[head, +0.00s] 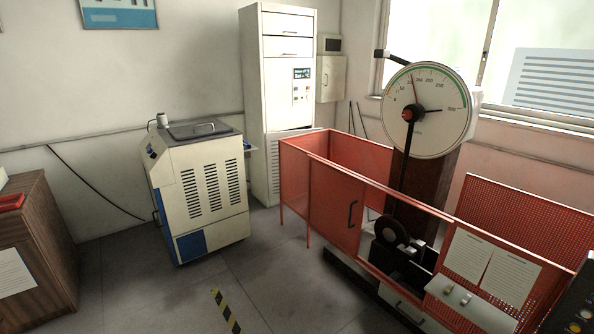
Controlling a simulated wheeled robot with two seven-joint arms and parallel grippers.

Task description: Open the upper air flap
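A tall white cabinet (250,90) stands against the back wall, at the upper middle of the head view. Its front has two wide panels near the top, an upper flap (287,22) and a lower flap (287,46), each with a small dark handle mark near its bottom edge. Both look flush with the cabinet front and shut. Which of them is an air flap is not marked legibly. Neither of my grippers is in view.
A white wheeled machine (210,190) stands left of the cabinet. A red guard enclosure (333,205) around a large dial tester (430,110) stands at the right, overlapping the cabinet's lower right. Open grey floor (265,265) lies between them. A wooden cabinet (45,250) is at far left.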

